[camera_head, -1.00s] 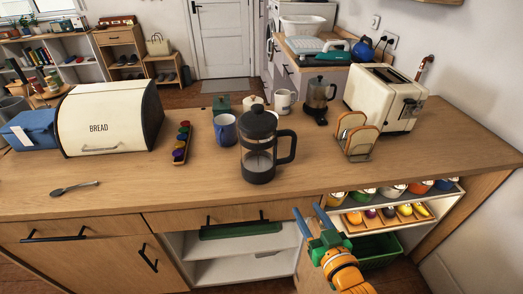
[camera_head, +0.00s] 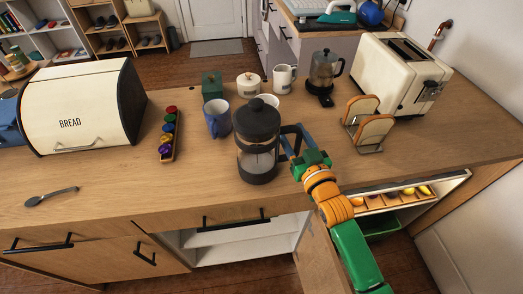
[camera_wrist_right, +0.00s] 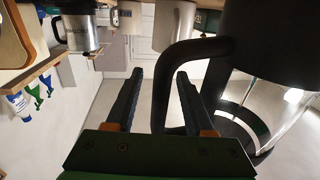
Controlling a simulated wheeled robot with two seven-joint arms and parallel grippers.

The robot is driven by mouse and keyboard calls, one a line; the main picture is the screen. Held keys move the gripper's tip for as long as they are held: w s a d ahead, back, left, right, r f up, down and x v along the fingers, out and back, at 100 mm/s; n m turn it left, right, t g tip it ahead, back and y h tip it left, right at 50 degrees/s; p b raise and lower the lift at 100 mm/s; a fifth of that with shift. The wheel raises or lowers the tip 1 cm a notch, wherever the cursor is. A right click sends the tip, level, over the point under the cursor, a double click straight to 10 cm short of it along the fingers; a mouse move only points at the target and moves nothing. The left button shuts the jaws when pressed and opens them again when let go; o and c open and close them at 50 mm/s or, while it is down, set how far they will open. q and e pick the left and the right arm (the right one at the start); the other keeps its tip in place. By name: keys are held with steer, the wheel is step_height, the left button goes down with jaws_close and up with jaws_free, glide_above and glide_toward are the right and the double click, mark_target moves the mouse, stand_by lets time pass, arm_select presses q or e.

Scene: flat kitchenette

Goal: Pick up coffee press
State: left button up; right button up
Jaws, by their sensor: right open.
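The coffee press (camera_head: 258,140) stands upright on the wooden counter (camera_head: 105,185), with a black lid, clear body, black base and black handle on its right side. My right gripper (camera_head: 291,142) is at the handle, jaws open. In the right wrist view the open fingers (camera_wrist_right: 160,95) point forward and the black handle (camera_wrist_right: 185,75) shows between them. The press body (camera_wrist_right: 265,100) fills the right of that view. In the head view the gripper partly hides the handle. My left gripper is in neither view.
A blue mug (camera_head: 217,118) stands close behind the press on the left. A toast rack (camera_head: 368,125) and a toaster (camera_head: 400,75) stand to the right. A bread box (camera_head: 80,105), pod holder (camera_head: 168,140) and spoon (camera_head: 50,197) lie left. A moka pot (camera_head: 323,75) stands behind.

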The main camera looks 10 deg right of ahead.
steer(key=shift+w+f, duration=0.1)
steer(key=shift+w, duration=0.1)
steer(key=shift+s, duration=0.25)
jaws_close()
stand_by(1.0)
